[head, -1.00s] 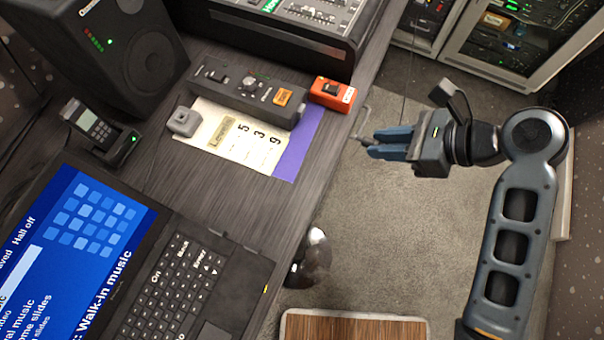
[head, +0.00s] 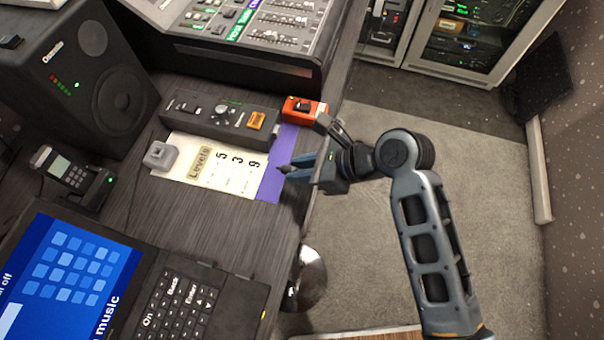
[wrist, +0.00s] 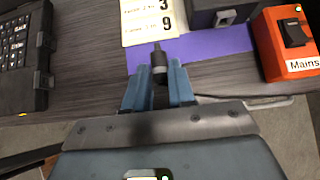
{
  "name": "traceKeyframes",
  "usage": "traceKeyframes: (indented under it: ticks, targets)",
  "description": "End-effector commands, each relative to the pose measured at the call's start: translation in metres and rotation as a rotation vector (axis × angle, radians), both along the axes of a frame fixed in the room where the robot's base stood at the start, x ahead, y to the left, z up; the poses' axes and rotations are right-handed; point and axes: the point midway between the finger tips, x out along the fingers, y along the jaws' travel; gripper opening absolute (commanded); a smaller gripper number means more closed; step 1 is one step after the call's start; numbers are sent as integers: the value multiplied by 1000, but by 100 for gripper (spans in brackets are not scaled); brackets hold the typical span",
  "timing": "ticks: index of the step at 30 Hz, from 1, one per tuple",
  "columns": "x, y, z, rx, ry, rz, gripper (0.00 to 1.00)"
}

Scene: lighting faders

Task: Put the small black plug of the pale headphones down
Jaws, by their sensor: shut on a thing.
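My gripper (head: 297,168) reaches in over the right edge of the desk in the head view. In the wrist view, my gripper (wrist: 159,80) is shut on the small black plug (wrist: 159,66), which stands between the two blue fingertips with its tip pointing away from me. The plug is held over or near the purple strip beside the levels card; its height above the desk cannot be told. In the head view only a small dark tip of the plug (head: 282,169) shows. The pale headphones are not seen.
The levels card (head: 199,172) lies left of the purple strip (head: 277,178), with a grey block (head: 159,156) on its left end. A grey control box (head: 219,115) and an orange Mains switch box (head: 304,109) stand behind. The laptop (head: 190,300) is at front. Bare desk lies between.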

Motion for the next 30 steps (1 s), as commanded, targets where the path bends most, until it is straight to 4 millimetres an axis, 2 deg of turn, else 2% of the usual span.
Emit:
traceKeyframes:
  ticks: [7,17,30]
  targets:
    - [-1,0,-34,0,4,1,0]
    - [-1,-1,-36,0,2,0,0]
    - [-1,-2,-49,-4,4,-1,0]
